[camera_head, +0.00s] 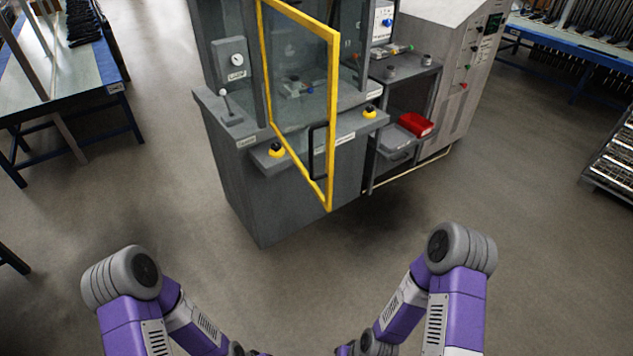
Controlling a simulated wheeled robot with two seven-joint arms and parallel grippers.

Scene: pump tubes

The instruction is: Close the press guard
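The press guard (333,120) is a yellow-framed clear door with a black handle (318,152). It stands open, swung out from the front of the grey press (240,180), with its free edge toward me. It is hinged at the left of the press opening. Both my purple arms come in at the bottom of the head view, well short of the guard. Their forearms run down out of the frame, and neither gripper's fingers show. Nothing touches the guard.
Two yellow-and-black buttons, one on the left (276,149) and one on the right (369,112), sit on the press's front ledge. A lever (227,105) stands at left. A shelf cart with a red bin (415,124) is at right. The floor before the press is clear.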

